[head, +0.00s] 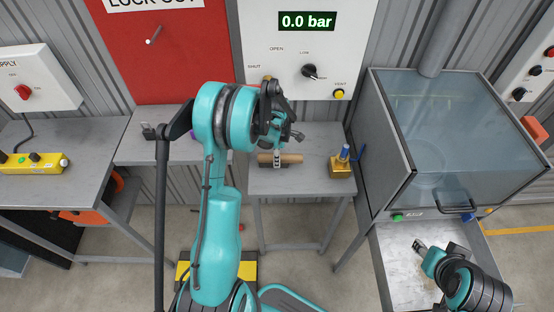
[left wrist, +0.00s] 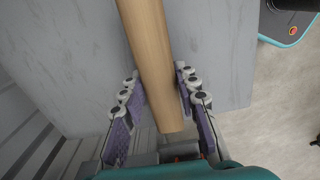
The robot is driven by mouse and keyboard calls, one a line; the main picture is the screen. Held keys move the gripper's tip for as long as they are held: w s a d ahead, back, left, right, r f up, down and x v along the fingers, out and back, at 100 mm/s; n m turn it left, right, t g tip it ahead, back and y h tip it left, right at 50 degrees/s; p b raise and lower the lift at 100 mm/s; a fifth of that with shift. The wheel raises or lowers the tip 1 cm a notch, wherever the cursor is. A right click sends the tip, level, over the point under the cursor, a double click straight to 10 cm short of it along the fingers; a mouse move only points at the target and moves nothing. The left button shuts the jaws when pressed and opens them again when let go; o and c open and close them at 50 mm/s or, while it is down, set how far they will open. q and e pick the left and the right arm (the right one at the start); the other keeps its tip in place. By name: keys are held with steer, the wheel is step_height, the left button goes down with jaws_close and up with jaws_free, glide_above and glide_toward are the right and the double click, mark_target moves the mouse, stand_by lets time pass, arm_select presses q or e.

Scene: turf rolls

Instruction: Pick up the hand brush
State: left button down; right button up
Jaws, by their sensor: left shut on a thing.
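The hand brush shows as a pale wooden handle (head: 292,158) at the middle table, partly covered by my left arm in the head view. In the left wrist view the handle (left wrist: 150,50) runs from the top edge down between the fingers; no bristles show. My left gripper (head: 277,157) is shut on the handle, with one finger (left wrist: 158,92) row on each side of it. I cannot tell whether the brush touches the table. My right gripper (head: 420,246) is at the lower right, over a metal surface, far from the brush; its jaws are too small to read.
The middle table (head: 300,184) also bears a brass block (head: 341,170) with a blue-topped piece, right of the brush. A glass-topped cabinet (head: 440,130) stands to the right. A pressure panel (head: 308,50) reading 0.0 bar is behind. A left table (head: 60,190) holds a yellow pendant (head: 35,164).

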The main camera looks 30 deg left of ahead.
arm_select(q)
steer(key=shift+r, duration=0.1)
steer(key=shift+r, duration=0.35)
steer(key=r, duration=0.1)
steer(key=r+p, duration=0.1)
steer(key=r, duration=0.1)
steer(key=shift+d+r+p, duration=0.25)
steer(key=shift+r+p, duration=0.05)
steer(key=shift+r, duration=0.1)
steer(key=d+r+p, duration=0.2)
steer(key=d+r, duration=0.4)
steer(key=d, duration=0.5)
steer(key=shift+r, duration=0.15)
steer(key=shift+d, duration=0.1)
steer(key=c, duration=2.2)
jaws_free()
